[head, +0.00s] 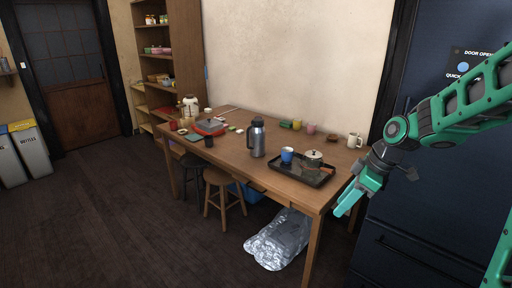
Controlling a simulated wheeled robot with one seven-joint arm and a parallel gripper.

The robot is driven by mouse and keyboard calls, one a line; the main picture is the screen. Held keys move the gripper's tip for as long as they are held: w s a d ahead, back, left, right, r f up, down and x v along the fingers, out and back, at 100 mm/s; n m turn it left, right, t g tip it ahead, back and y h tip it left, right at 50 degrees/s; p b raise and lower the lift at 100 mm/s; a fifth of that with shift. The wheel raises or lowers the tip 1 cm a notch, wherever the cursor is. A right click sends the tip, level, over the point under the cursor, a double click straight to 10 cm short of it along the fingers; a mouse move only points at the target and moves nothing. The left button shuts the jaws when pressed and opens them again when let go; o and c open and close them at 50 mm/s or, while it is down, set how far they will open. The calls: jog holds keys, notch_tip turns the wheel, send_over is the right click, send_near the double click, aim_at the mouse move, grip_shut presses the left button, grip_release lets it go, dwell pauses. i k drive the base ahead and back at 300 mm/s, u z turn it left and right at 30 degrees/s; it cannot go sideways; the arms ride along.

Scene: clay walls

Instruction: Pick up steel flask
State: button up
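The steel flask (257,138) stands upright on the wooden table (228,152), near its middle. It has a silver body and a dark top with a handle. My gripper (349,204) is at the right, in front of the table's right end. It is to the right of the flask and well apart from it. Its green fingers point down and left, and the gap between them is not clear from this angle. I see nothing held in it.
A dark tray (322,180) with a blue cup (287,155) and a lidded pot (313,159) lies right of the flask. A red portable stove (208,127) is at the left.

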aim_at(257, 146)
jog(key=u, duration=2.25)
jog(key=i, duration=1.55)
jog(key=z, duration=2.6)
jog(key=i, duration=0.6)
jog(key=z, duration=0.05)
